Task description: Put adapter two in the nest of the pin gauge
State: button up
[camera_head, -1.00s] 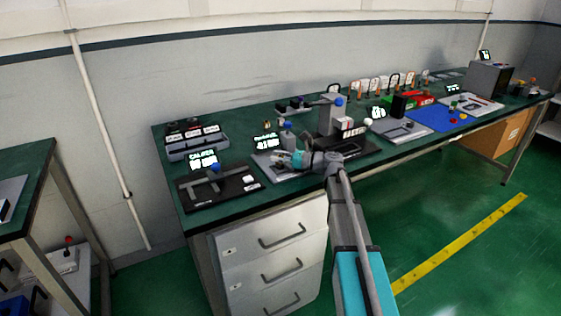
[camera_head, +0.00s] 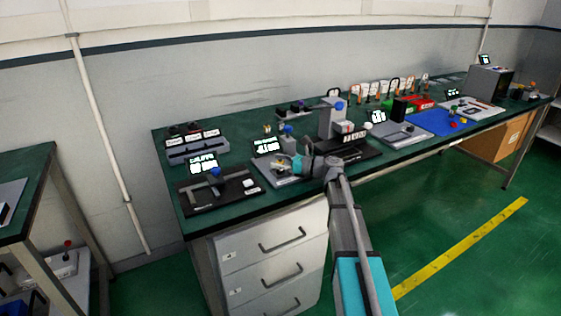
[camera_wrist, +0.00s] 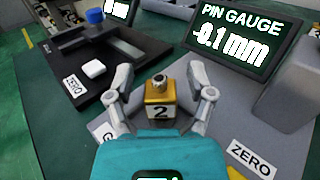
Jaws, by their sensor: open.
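Adapter two (camera_wrist: 160,104) is a gold block with a silver connector on top and a white label reading 2. In the wrist view it stands upright between the fingers of my open gripper (camera_wrist: 160,103), with a visible space on each side. It is on the grey plate of the pin gauge (camera_wrist: 275,150), whose display (camera_wrist: 238,40) reads -0.1 mm. The block hides the nest, so I cannot tell how it is seated. In the head view my gripper (camera_head: 287,164) is low over the gauge plate (camera_head: 265,172), and the adapter shows there only as a small yellowish spot.
A black caliper station (camera_head: 225,190) with a blue knob and a white block lies left of the gauge. A dark fixture with a grey column (camera_head: 332,115) stands to the right. A ZERO label (camera_wrist: 252,158) is on the gauge plate. The green bench is crowded around the gauge.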

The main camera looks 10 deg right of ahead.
jog(key=shift+r, duration=0.1)
jog(key=shift+r, duration=0.1)
jog(key=v, duration=1.2)
